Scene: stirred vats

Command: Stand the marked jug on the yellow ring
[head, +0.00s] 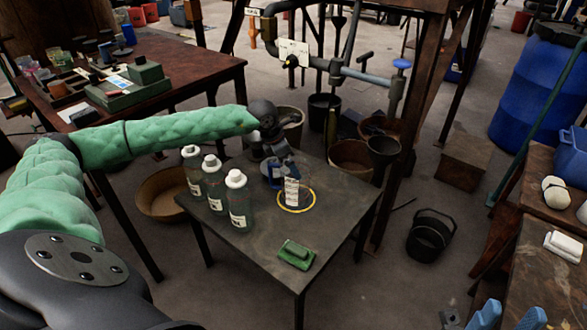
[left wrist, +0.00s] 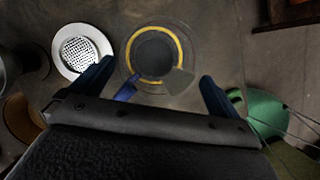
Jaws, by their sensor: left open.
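The yellow ring (head: 297,210) lies on the dark table; it also shows in the left wrist view (left wrist: 182,50). A clear jug with a white marked strip (head: 291,192) appears upright within the ring. In the left wrist view, its round clear outline (left wrist: 197,62) surrounds the ring, with a dark middle. Its exact base contact is hard to see. My left gripper (head: 274,172) is just behind and left of the jug. Its fingers (left wrist: 157,85) are spread and appear clear of the jug. My right gripper (head: 510,315) is open and empty at the lower right.
Several white-capped bottles, including one in front (head: 238,205), stand left of the ring. Pipes (head: 340,70) and a dark funnel (head: 383,150) stand behind. The table's right front is clear.

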